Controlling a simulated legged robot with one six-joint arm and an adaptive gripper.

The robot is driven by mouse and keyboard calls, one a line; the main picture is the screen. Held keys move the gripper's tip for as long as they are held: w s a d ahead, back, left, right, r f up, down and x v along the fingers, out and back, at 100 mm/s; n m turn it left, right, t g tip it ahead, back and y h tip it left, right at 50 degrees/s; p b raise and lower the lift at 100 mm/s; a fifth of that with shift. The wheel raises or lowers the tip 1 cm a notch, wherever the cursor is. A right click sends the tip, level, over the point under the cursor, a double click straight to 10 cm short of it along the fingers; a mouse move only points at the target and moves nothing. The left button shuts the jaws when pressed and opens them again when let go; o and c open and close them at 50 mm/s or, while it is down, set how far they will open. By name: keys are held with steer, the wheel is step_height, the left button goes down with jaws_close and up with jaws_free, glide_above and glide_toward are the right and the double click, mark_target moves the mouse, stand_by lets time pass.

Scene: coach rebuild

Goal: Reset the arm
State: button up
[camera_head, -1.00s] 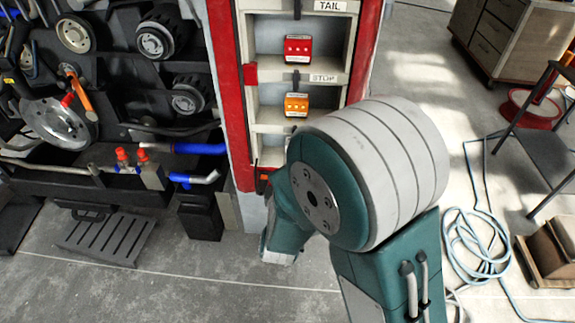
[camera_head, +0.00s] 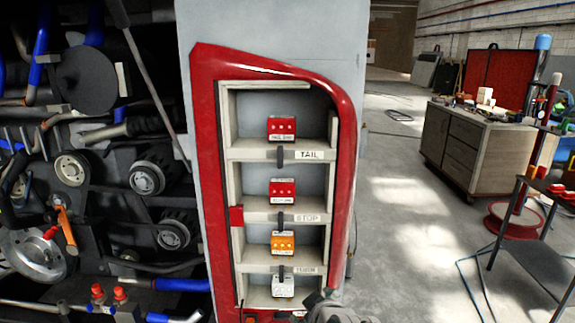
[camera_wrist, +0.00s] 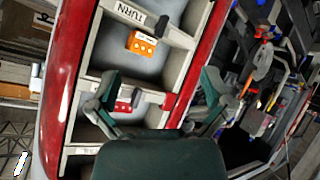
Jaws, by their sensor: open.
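My gripper (camera_wrist: 160,82) is open and empty in the wrist view, its two green fingers spread wide in front of the shelf unit. An orange lamp block (camera_wrist: 142,42) and a red lamp block (camera_wrist: 123,106) show beyond it, apart from the fingers. In the head view only a small grey part of my arm shows at the bottom edge. The red-framed shelf unit (camera_head: 204,180) holds a red block (camera_head: 282,128) above the TAIL label, a red block (camera_head: 283,190) above STOP, an orange block (camera_head: 283,242) above TURN, and a white block (camera_head: 283,287) at the bottom.
Machinery with pulleys (camera_head: 147,178) and hoses fills the left. A drawer cabinet (camera_head: 462,150) with items on top stands at the right rear. A dark stool or stand (camera_head: 540,265) and a red reel (camera_head: 512,222) are at the right. Floor (camera_head: 400,220) between is open.

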steer(key=s+d+r+m+g+h, duration=0.1)
steer(key=s+d+m, duration=0.3)
steer(key=s, duration=0.4)
steer(key=s+d+r+m+g+h, duration=0.1)
steer(key=s+d+m+g, duration=0.3)
steer(key=s, duration=0.5)
steer(key=d+r, duration=0.1)
steer(key=d, duration=0.1)
steer(key=shift+d+h, duration=0.4)
stand_by(0.4)
